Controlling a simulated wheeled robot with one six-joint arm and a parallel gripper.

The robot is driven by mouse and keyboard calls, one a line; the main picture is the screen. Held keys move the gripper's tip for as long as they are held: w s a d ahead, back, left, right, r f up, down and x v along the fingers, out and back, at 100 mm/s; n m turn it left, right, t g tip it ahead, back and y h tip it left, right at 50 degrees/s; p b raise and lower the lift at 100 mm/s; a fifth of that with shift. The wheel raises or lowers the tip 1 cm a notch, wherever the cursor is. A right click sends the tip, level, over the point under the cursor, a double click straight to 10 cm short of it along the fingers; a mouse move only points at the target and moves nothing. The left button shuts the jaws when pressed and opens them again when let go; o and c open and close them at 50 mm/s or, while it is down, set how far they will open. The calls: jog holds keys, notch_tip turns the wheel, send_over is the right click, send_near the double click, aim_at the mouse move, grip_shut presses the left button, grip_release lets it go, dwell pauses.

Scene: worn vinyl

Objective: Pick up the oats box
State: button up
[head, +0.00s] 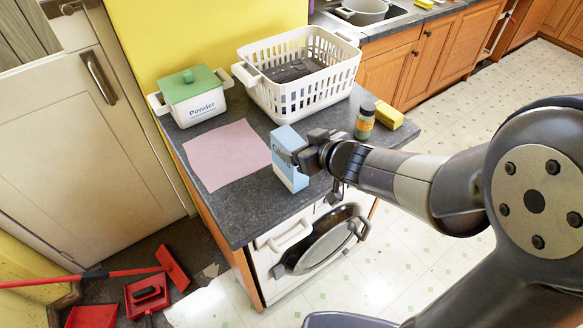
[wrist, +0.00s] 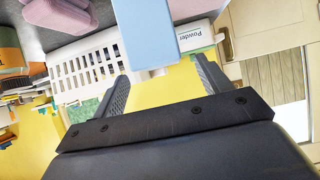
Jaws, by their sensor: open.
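A light blue box (head: 290,176), which I take to be the oats box, stands upright on the dark grey counter (head: 240,215) near its front edge; no label on it is readable. My gripper (head: 298,154) is at the upper part of the box, coming from the right, and covers part of it in the head view. In the wrist view the blue box (wrist: 148,30) shows between the two spread fingers (wrist: 161,70). The gripper is open; I cannot tell whether a finger touches the box.
A pink cloth (head: 225,155) lies left of the box. Behind stand a white basket (head: 300,95) with dark contents and a green-lidded Powder container (head: 195,95). A dark jar (head: 365,122) and a yellow block (head: 389,115) stand to the right.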

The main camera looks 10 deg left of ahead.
aim_at(292, 141)
jog(key=b+x, duration=0.1)
jog(key=x, duration=0.4)
grip_shut()
dwell(0.8)
